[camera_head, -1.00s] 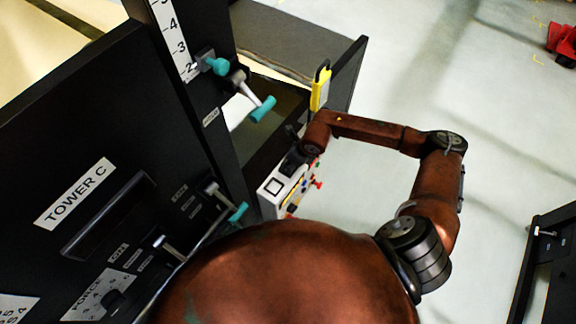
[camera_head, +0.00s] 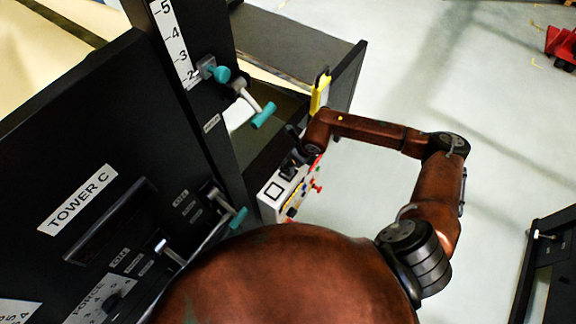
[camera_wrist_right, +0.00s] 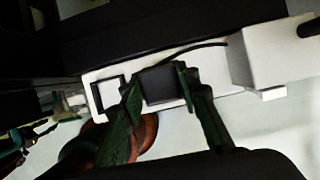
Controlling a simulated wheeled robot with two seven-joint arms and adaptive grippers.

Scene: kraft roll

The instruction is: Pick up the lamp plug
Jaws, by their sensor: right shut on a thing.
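My right arm reaches in from the right in the head view, and its gripper (camera_head: 291,160) is at the top of a white panel (camera_head: 272,196) with a black square outline. In the right wrist view the two fingers of my right gripper (camera_wrist_right: 158,78) are closed on a dark block, apparently the lamp plug (camera_wrist_right: 160,87). A thin dark cable (camera_wrist_right: 200,46) runs right from near it. The white panel (camera_wrist_right: 103,97) lies behind the fingers. In the head view the plug is too small and dark to tell apart from the gripper. My left gripper is not in view.
Black Tower C (camera_head: 60,180) fills the left, with teal-handled levers (camera_head: 263,115) sticking out. A yellow object (camera_head: 320,92) stands near my right wrist. A white box (camera_wrist_right: 262,62) is right of the gripper. Open floor (camera_head: 450,70) lies to the right.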

